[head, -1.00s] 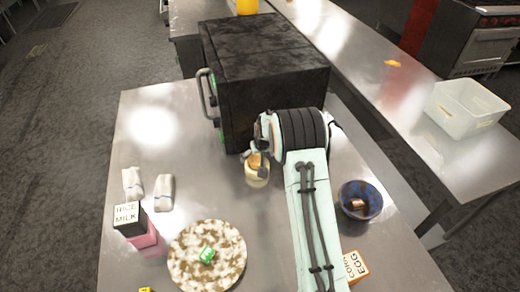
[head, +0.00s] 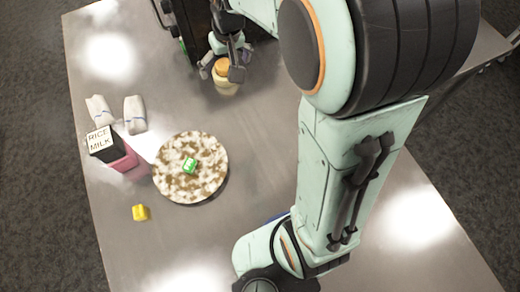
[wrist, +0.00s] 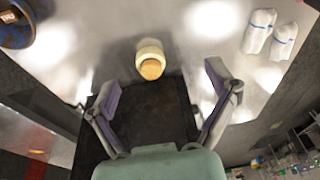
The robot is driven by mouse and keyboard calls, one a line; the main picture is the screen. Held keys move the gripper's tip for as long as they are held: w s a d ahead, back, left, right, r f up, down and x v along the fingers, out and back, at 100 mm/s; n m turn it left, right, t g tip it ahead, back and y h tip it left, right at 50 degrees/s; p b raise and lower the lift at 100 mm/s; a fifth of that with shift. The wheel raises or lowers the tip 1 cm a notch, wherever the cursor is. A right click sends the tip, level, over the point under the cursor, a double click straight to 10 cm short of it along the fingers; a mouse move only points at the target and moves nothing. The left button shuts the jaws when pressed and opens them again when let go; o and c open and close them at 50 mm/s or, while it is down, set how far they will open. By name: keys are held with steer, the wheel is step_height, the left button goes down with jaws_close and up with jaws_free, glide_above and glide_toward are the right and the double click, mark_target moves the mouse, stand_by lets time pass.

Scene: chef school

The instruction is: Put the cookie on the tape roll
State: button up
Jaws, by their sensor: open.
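The tape roll (wrist: 149,49) is a short cream cylinder standing on the steel table; it also shows in the head view (head: 226,89). The cookie (wrist: 152,69), a round tan disc, appears to lie flat on top of the roll; it also shows in the head view (head: 222,69). My gripper (wrist: 160,80) is open, its two fingers wide apart with the cookie and roll seen between them. In the head view my gripper (head: 222,73) is right by the roll and partly covers it. The fingers hold nothing.
A black oven (head: 199,38) stands close behind the roll. A speckled plate (head: 212,170) with a green item, a rice milk carton (head: 122,158), two white packets (head: 134,114) and a yellow item (head: 140,212) are on the table. A blue bowl (wrist: 16,28) is mostly hidden in the head view.

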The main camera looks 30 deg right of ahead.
steer(key=s+a+g, duration=0.1)
steer(key=s, duration=1)
steer(key=s+a+r+g, duration=0.1)
steer(key=s+a+g, duration=0.1)
steer(key=s, duration=1)
steer(key=shift+s+a+r+n, duration=0.25)
steer(key=shift+r+n, duration=0.05)
steer(key=shift+n, duration=0.1)
